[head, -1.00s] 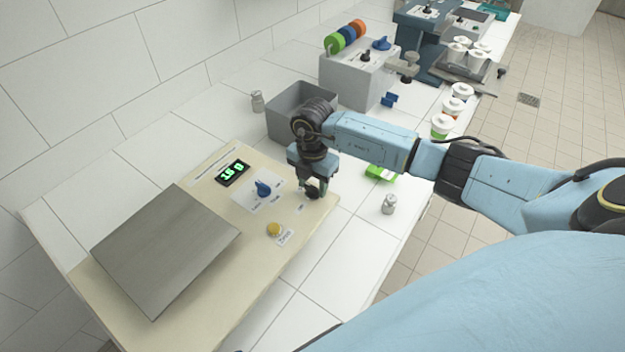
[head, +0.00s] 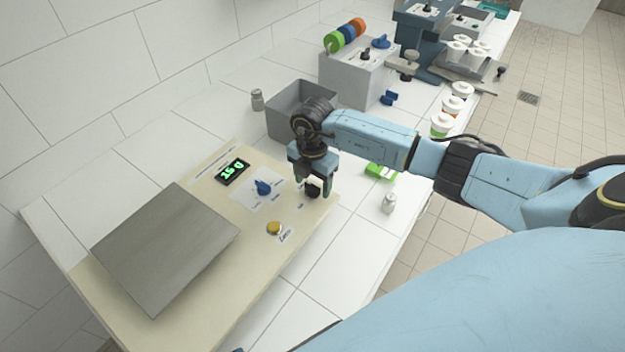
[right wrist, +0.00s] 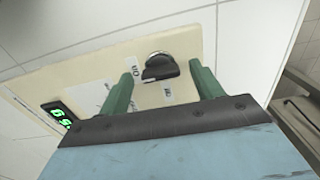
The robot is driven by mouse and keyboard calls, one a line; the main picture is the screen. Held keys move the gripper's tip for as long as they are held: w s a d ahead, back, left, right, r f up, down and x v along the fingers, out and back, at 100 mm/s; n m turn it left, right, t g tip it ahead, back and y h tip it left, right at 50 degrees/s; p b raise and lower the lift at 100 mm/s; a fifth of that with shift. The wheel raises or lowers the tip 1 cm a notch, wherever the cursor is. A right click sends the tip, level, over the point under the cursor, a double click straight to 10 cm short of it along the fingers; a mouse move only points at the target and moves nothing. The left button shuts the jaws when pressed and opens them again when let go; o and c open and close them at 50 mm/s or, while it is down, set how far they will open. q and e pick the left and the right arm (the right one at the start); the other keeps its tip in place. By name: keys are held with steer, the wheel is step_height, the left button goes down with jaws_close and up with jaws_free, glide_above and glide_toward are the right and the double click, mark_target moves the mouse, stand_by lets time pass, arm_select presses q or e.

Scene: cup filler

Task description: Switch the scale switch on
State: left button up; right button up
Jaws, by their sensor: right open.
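The scale (head: 100,285) is a cream panel with a grey metal plate (head: 165,248) and a lit green display (head: 233,171). It carries a blue knob (head: 263,187) and a yellow button (head: 274,228). The black scale switch (head: 312,191) sits near the panel's right corner; it also shows in the right wrist view (right wrist: 160,67), with an "On" label (right wrist: 132,71) on its left. My right gripper (head: 313,188) is open over the switch. In the right wrist view its green fingers (right wrist: 162,80) stand on either side of the switch, apart from it. My left gripper is out of view.
A grey bin (head: 290,115) stands behind my right gripper. A green object (head: 381,171) and a small metal weight (head: 389,203) lie to the right, another weight (head: 257,99) at the back. White-lidded cups (head: 452,106) line the table's right edge.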

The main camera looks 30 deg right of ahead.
mark_target(313, 185)
step_height(313, 185, up, 13)
steer(key=shift+r+b, duration=0.2)
steer(key=shift+b, duration=0.25)
stand_by(0.5)
